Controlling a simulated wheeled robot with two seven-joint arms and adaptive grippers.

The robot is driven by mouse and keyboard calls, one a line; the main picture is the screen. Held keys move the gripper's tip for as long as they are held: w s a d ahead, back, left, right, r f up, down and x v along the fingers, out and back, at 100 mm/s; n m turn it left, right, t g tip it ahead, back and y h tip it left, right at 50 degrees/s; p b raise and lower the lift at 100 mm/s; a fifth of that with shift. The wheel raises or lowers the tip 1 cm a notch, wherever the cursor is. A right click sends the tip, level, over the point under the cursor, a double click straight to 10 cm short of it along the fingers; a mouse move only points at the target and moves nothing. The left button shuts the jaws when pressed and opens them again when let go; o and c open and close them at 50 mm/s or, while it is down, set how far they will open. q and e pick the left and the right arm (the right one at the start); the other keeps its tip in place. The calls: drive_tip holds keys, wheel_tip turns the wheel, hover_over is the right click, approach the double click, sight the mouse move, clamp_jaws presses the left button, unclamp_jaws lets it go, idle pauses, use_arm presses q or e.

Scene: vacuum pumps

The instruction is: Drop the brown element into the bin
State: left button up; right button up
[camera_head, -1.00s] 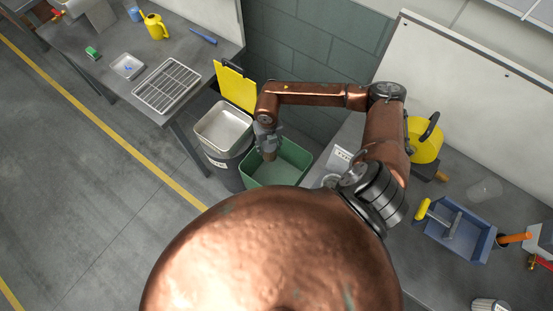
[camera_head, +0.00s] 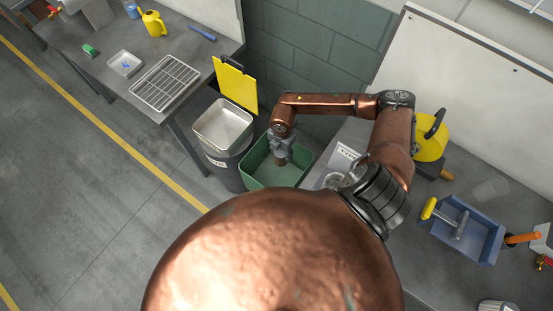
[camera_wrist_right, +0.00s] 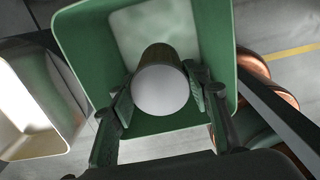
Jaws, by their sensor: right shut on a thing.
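The brown element (camera_head: 281,161) is in my right gripper (camera_head: 281,153), which is shut on it. In the right wrist view the element (camera_wrist_right: 161,82) shows a pale round end and a brown side between the two fingers of the gripper (camera_wrist_right: 160,97). It is over the open green bin (camera_head: 262,178). The bin's green wall (camera_wrist_right: 82,45) surrounds it in the right wrist view, with the bin's floor visible beyond. I cannot tell how far the element is above the floor. My left gripper is not in view.
A wire rack (camera_head: 166,83) lies on the left table. A blue tray (camera_head: 474,240) and a yellow case (camera_head: 429,142) are on the right bench.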

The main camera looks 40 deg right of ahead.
drive_tip(key=shift+f+b, duration=0.95)
drive_tip(key=shift+f, duration=0.55)
drive_tip(key=shift+r, duration=0.1)
drive_tip(key=o, duration=1.6)
drive_tip(key=shift+r, duration=0.1)
wheel_tip(320, 180, up, 12)
drive_tip(key=shift+f, duration=0.1)
